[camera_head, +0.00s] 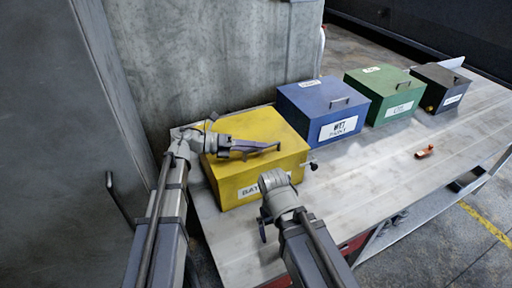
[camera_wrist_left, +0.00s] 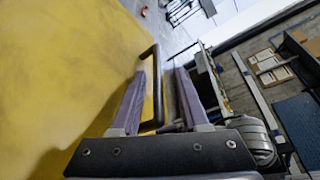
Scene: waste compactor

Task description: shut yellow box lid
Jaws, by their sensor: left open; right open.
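The yellow box (camera_head: 285,165) stands at the near left of the table, its front label partly hidden by my right arm. Its lid looks flat and level in the head view; I cannot tell whether a small gap remains. My left gripper (camera_head: 278,147) is open, low over the front part of the lid. In the left wrist view, the yellow lid (camera_wrist_left: 60,70) fills the left side. A dark handle (camera_wrist_left: 157,75) shows between or just beyond the open fingers (camera_wrist_left: 160,85); contact is unclear. My right gripper (camera_head: 272,205) is in front of the box; its fingers are mostly hidden.
A blue box (camera_head: 310,103), a green box (camera_head: 378,85) and a dark grey box (camera_head: 435,78) stand in a row to the right. A small orange object (camera_head: 425,152) lies on the table (camera_head: 380,180). A concrete pillar (camera_head: 215,55) rises behind. The front right of the table is clear.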

